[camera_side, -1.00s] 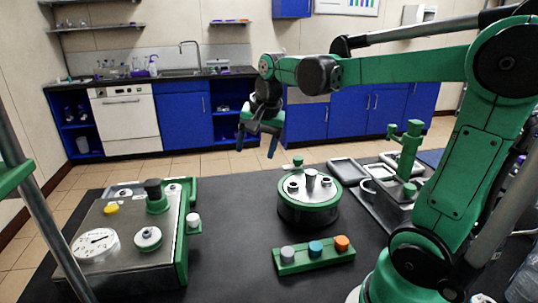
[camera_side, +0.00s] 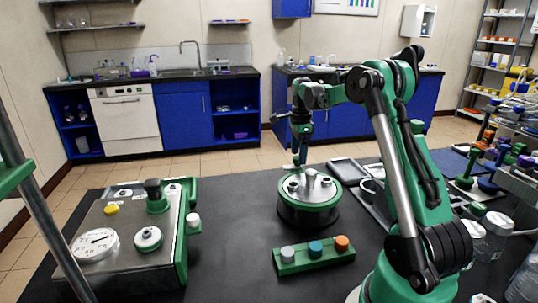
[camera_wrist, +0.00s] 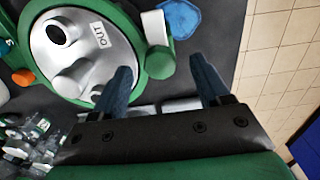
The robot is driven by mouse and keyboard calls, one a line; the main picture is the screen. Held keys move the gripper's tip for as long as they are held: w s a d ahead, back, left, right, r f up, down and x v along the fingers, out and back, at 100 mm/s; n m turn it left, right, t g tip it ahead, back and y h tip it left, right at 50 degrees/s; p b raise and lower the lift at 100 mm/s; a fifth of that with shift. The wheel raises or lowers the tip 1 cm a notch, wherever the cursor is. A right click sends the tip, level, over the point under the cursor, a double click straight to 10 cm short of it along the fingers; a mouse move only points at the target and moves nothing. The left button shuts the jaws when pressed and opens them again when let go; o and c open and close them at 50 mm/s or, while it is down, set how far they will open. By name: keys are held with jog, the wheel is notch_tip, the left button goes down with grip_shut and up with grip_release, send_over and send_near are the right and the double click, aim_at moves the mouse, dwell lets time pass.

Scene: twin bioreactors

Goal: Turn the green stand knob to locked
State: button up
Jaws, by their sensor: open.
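The round stand (camera_side: 310,207) is a dark drum with a green rim and a silver top, in the middle of the black bench. A small green knob (camera_wrist: 160,63) with a pale bar beside it sits at its rim in the wrist view. My gripper (camera_wrist: 161,77) is open, with the blue fingers to either side of the knob in that picture. I cannot tell whether they touch it. In the side view my gripper (camera_side: 299,158) points down at the stand's back edge and partly hides the knob. The knob's locked mark is not readable.
A green rack (camera_side: 314,262) with grey, blue and orange caps stands in front. A metal unit with a gauge (camera_side: 94,243) is at left. Trays (camera_side: 347,170) lie behind right, bottles (camera_side: 494,225) at right. A blue hexagonal piece (camera_wrist: 180,18) shows near the stand.

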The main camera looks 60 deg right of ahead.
jog(key=shift+f, duration=0.45)
grip_shut()
